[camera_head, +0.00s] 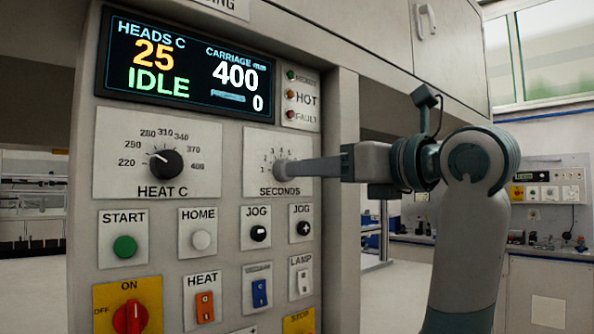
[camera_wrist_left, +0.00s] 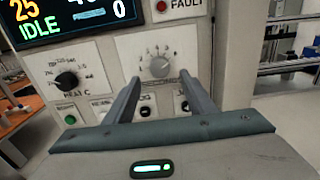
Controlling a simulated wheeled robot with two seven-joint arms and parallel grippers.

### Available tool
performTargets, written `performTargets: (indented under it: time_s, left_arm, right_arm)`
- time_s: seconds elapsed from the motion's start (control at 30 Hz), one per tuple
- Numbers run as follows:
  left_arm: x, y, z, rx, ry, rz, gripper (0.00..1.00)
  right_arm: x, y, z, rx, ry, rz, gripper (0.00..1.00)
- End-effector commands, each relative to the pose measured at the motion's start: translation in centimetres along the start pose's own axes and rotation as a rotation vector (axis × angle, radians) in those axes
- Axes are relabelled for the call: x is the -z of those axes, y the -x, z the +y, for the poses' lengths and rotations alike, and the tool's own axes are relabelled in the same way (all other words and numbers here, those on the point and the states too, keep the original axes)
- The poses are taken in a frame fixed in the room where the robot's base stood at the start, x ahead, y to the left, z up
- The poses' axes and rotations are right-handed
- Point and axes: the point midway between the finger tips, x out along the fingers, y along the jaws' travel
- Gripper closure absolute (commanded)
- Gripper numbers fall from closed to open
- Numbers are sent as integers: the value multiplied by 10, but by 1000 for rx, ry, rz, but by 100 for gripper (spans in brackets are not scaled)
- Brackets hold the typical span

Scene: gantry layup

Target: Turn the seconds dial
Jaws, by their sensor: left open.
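The seconds dial (camera_head: 280,171) is a grey knob on a pale plate labelled SECONDS, on the machine's control panel. It also shows in the left wrist view (camera_wrist_left: 160,67), with its scale numbers around its upper side. My left gripper (camera_head: 291,171) points at the dial from the right, its arm standing to the right of the panel. In the left wrist view the two fingers (camera_wrist_left: 160,77) are open and apart, with the dial between their tips. I cannot tell whether either finger touches the dial. My right gripper is in neither view.
A black heat dial (camera_head: 165,164) is left of the seconds dial. The display (camera_head: 184,66) above reads IDLE, 25, 400 and 0. Below are the jog knobs (camera_head: 259,233), green start button (camera_head: 125,246), rocker switches and a red ON switch (camera_head: 130,317).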

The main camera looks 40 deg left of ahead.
Motion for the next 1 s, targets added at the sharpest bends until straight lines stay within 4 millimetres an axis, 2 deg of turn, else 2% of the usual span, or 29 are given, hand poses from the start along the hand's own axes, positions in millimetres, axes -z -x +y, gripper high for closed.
performTargets:
  time_s: [0.1,0.3,0.5,0.77,0.8,0.93,0.97,1.0]
  left_arm:
    - [0,-21,1,-5,1,1,50]
    - [0,-44,0,-2,0,0,50]
    - [0,-53,0,0,0,0,50]
    - [0,-54,0,0,1,0,50]
    - [0,-54,0,0,1,0,55]
    - [0,-54,0,0,1,0,86]
    - [0,-54,0,0,1,0,91]
    - [0,-54,0,0,1,0,91]
  right_arm:
    - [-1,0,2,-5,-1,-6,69]
    - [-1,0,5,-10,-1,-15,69]
    - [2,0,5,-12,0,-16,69]
    - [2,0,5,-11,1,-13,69]
    - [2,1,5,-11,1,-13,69]
    - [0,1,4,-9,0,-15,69]
    - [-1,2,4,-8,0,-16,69]
    - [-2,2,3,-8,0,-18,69]
